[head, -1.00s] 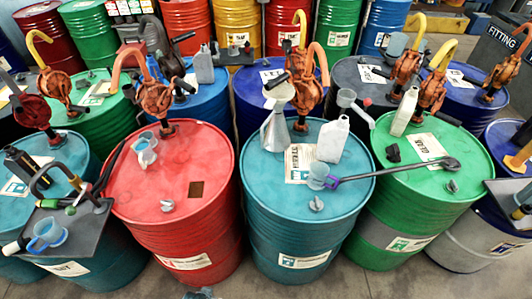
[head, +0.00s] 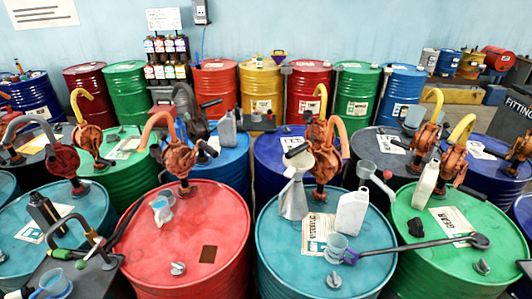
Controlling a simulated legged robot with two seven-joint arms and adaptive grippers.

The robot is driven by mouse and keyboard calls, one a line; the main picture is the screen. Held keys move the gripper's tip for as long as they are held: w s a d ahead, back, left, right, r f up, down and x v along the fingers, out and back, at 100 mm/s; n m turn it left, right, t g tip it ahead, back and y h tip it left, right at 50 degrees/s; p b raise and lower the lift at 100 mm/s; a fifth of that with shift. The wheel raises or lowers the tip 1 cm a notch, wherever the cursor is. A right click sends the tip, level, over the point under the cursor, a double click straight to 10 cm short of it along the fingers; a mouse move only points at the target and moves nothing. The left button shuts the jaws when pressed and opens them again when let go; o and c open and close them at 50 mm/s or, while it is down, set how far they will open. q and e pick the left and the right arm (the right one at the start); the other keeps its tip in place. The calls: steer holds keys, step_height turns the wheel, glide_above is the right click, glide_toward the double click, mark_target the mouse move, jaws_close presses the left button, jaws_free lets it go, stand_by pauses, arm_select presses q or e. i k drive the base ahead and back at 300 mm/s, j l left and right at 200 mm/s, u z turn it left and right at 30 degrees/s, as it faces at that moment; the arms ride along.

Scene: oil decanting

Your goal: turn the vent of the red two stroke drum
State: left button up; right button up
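A red drum (head: 200,225) stands in the front row, left of centre. I take it for the two stroke drum, but its front label is out of view. A small grey winged cap (head: 178,268), which looks like the vent, sits on the near part of its top. An orange hand pump (head: 180,158) stands at the back of the lid. A light blue cup (head: 162,210) and a small dark square plate (head: 208,254) are also on the lid. Neither of my grippers is in view.
A green drum (head: 420,262) stands farther right. A grey tray (head: 90,278) with a tool sits at front left. Drums crowd behind.

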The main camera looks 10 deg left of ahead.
mark_target(178, 267)
steer(key=u, duration=1.25)
